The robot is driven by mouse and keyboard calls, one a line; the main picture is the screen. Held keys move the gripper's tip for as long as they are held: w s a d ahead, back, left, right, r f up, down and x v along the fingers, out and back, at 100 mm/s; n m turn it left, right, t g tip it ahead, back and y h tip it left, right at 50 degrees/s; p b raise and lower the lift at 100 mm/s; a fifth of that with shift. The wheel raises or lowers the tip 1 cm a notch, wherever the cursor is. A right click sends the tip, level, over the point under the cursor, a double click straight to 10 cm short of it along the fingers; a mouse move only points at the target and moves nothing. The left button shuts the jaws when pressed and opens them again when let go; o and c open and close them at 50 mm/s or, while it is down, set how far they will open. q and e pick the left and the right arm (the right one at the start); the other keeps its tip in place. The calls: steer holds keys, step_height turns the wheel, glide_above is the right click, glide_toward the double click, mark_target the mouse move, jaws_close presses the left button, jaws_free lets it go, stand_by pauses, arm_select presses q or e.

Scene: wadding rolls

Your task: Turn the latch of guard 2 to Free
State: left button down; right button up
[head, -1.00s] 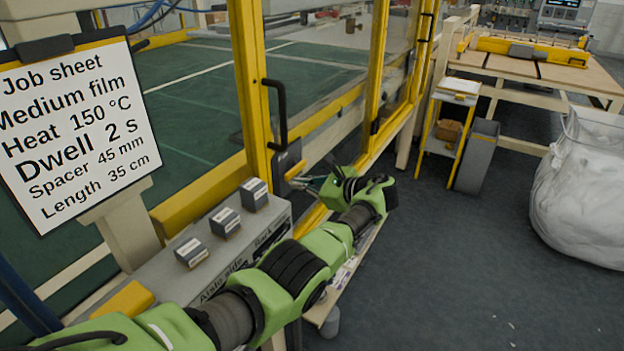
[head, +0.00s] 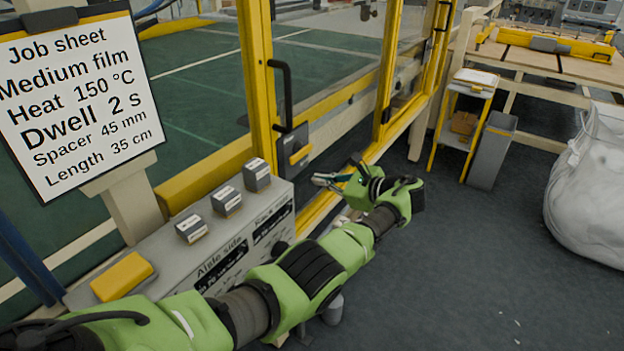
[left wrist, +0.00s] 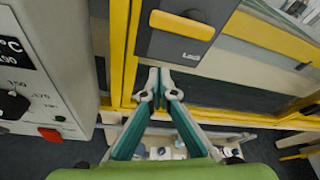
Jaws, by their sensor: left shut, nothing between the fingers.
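The latch (head: 295,150) is a dark box with a yellow bar, mounted beside the black door handle (head: 284,95) on the yellow-framed guard. No guard number is readable. My left gripper (head: 322,180) is shut and empty. It stands apart from the latch, a little below and right of it in the head view. Its closed tips also show in the left wrist view (left wrist: 160,88), below the latch. My right gripper is out of view.
A grey control box (head: 190,255) with several small blocks and a yellow block (head: 122,277) stands left of my arm. A job sheet (head: 75,95) hangs at left.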

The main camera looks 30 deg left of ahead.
arm_select(q)
steer(key=v, duration=0.3)
steer(key=shift+w+d+r, duration=0.15)
steer(key=shift+w+d, duration=0.05)
steer(key=shift+d, duration=0.2)
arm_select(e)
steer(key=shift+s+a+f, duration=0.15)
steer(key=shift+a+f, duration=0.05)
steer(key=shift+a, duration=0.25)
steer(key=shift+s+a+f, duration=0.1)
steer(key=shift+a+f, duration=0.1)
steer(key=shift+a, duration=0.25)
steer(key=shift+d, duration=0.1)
